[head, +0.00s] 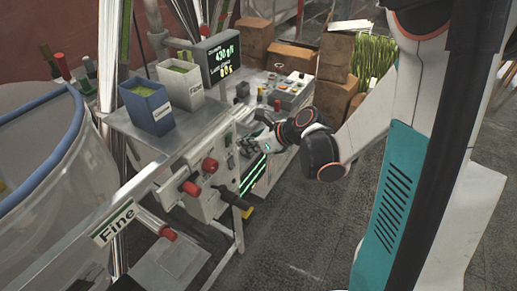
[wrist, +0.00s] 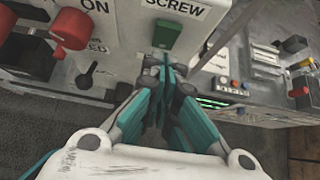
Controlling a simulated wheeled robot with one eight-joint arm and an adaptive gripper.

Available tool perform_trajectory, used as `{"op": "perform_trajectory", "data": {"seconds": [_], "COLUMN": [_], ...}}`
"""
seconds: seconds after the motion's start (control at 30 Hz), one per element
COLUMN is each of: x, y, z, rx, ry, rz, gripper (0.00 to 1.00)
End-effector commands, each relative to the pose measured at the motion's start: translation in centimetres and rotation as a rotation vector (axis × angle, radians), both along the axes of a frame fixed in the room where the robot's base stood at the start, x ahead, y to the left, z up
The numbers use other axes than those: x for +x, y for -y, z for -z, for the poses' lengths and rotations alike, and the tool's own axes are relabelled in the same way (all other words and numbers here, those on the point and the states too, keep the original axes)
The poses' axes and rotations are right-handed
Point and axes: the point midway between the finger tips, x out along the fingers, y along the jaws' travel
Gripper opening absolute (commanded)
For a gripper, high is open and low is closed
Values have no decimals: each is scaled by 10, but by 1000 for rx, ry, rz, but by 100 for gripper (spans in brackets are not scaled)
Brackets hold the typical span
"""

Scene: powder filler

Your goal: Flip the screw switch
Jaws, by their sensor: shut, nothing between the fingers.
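In the wrist view the screw switch (wrist: 167,34) is a green rocker on the light panel, just below the printed word SCREW. My gripper (wrist: 168,68) is shut and empty, its teal fingers together. In the picture its fingertips lie just below the green switch. I cannot tell whether they touch the panel.
A red knob (wrist: 72,28) and a dark lever (wrist: 88,70) are left of the switch. A control box (head: 290,90) with buttons stands behind the filler. Blue (head: 147,105) and white (head: 180,83) bins sit on the shelf. Floor at the lower right is clear.

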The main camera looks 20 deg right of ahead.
Motion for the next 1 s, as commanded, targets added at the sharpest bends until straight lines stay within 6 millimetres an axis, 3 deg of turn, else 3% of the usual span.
{"op": "perform_trajectory", "data": {"seconds": [0.23, 1.0], "x": [15, 23], "y": [-11, -17], "z": [-3, -9], "rx": [-1, -7], "ry": [0, -11], "rz": [-1, -1], "gripper": [0, 0]}}
